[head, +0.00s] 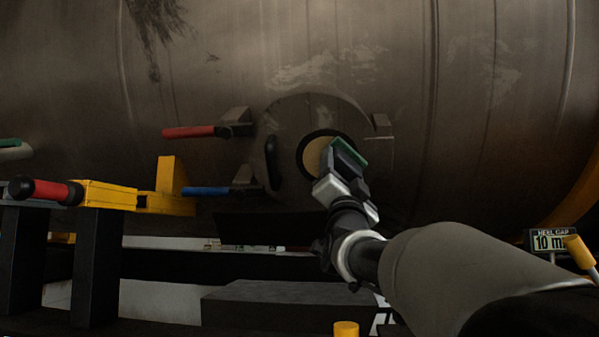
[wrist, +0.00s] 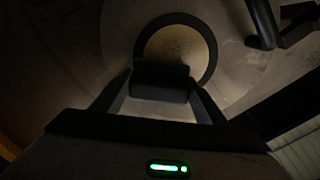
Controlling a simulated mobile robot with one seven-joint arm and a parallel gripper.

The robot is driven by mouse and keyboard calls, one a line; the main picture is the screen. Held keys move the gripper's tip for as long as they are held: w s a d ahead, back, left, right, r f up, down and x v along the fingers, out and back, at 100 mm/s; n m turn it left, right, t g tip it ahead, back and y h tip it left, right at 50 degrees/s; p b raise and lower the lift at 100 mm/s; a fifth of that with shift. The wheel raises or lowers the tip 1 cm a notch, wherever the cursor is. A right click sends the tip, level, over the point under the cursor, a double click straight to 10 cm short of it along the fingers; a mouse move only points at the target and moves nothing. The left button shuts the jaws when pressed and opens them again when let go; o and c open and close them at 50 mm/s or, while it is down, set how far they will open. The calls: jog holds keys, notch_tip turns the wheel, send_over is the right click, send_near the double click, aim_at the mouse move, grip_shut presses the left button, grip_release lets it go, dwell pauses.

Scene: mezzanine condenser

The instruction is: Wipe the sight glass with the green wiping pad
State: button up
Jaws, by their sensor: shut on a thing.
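The sight glass (head: 315,158) is a tan round pane with a black ring, set in a round metal cover on the big tank. My gripper (head: 338,172) is at its lower right, shut on the green wiping pad (head: 350,151), which overlaps the right side of the glass in the head view. In the wrist view the sight glass (wrist: 178,50) lies just beyond the pad's dark backing (wrist: 160,82), which sits between the two fingers (wrist: 160,95). The green face is hidden there. I cannot tell whether the pad touches the glass.
A red-handled lever (head: 190,132) and a blue-handled lever (head: 208,191) stick out left of the cover. A black handle (head: 271,162) is on the cover's left side. A yellow bracket (head: 170,187) stands at left. A sign (head: 549,241) is at lower right.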

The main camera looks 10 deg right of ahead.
jog(key=shift+w+a+r+p, duration=0.15)
jog(key=shift+w+a, duration=0.25)
jog(key=shift+a, duration=0.9)
jog(key=shift+w+a+f+p, duration=0.15)
jog(key=shift+w+a, duration=0.25)
jog(key=shift+a, duration=0.85)
jog(key=shift+w+a+r+p, duration=0.15)
jog(key=shift+w+a, duration=0.25)
jog(key=shift+a, duration=0.9)
jog(key=v, duration=0.6)
jog(key=shift+b, duration=0.45)
jog(key=shift+f, duration=0.25)
jog(key=shift+v, duration=1.35)
